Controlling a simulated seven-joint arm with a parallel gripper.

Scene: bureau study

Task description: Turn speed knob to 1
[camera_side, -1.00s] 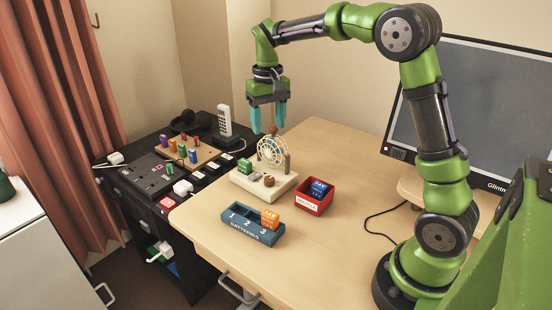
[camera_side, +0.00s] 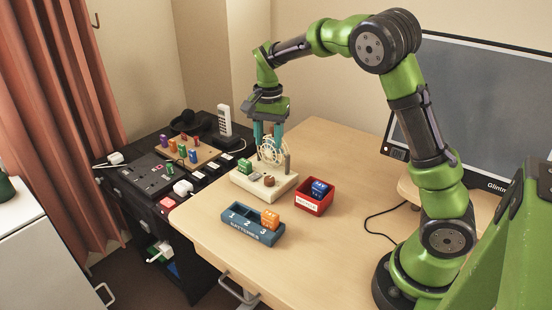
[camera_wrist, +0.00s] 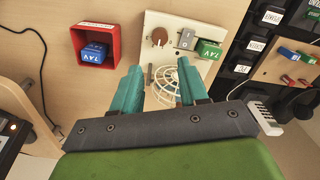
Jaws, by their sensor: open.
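The speed knob is a small brown round knob (camera_wrist: 159,37) on a cream board (camera_wrist: 155,20). In the side view the knob (camera_side: 269,181) sits on the front part of the board (camera_side: 262,193). The knob's setting is too small to read. A wire-spoked fan wheel (camera_side: 271,151) stands at the board's back; it also shows between my fingers in the wrist view (camera_wrist: 180,82). My gripper (camera_side: 268,145) is open, with its teal fingers pointing down at the wheel, behind the knob and apart from it. Nothing is between the fingers except the wheel in view.
On the board, a grey switch (camera_wrist: 186,38) and a green battery (camera_wrist: 208,48) sit beside the knob. A red bin (camera_side: 315,204) holds a blue battery. A blue battery tray (camera_side: 240,229) holds an orange one. The desk's right side is mostly clear.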

